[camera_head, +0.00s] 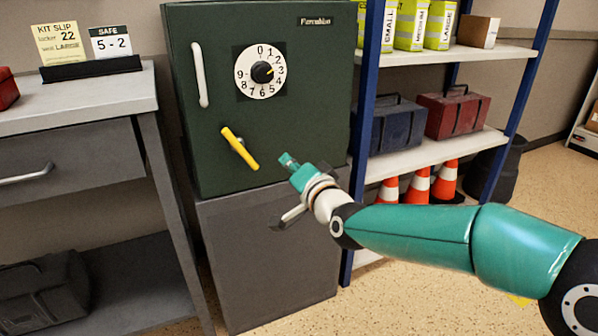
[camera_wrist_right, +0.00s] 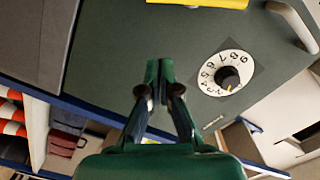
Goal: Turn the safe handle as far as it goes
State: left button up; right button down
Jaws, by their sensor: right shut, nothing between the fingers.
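The dark green safe (camera_head: 310,130) stands on a grey cabinet. Its yellow handle (camera_head: 240,148) sits low on the door and slants from upper left to lower right. In the right wrist view, part of the yellow handle (camera_wrist_right: 198,3) shows at the top edge. The white dial (camera_head: 261,72) with a black knob is above the handle; it also shows in the right wrist view (camera_wrist_right: 227,78). My right gripper (camera_head: 286,160) is shut and empty, right of the handle and apart from it. It also shows in the right wrist view (camera_wrist_right: 159,68). My left gripper is not in view.
A white vertical bar (camera_head: 200,75) is fixed on the safe door's left. A desk (camera_head: 85,103) with slip and safe signs stands at left. A blue-post shelf (camera_head: 435,152) with toolboxes and orange cones stands at right.

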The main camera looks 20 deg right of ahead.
jog(key=shift+s+d+r, duration=0.1)
jog(key=shift+s+d, duration=0.15)
jog(key=shift+s, duration=0.85)
jog(key=shift+s+d, duration=0.25)
jog(key=shift+s, duration=0.85)
jog(key=s+d+f+g+h+p, duration=0.15)
jog(key=f+g, duration=0.25)
jog(key=f, duration=1.2)
jog(key=s+f+g+y, duration=0.1)
jog(key=s+f+g, duration=0.2)
jog(key=f, duration=1.2)
jog(key=s+a+f+n+g, duration=0.25)
jog(key=s+f+g, duration=0.25)
jog(key=s+f, duration=0.75)
jog(key=s+a+f+n+g+y, duration=0.1)
jog(key=s+a+f+n+g, duration=0.15)
jog(key=s, duration=0.45)
jog(key=s+a+f+n+g, duration=0.1)
jog(key=s+f+g, duration=0.15)
jog(key=s, duration=0.45)
notch_tip(320, 180, up, 37)
jog(key=p, duration=3.8)
jog(key=shift+w+d+r+n+p, duration=0.2)
jog(key=shift+n+p, duration=0.15)
jog(key=shift+n, duration=0.05)
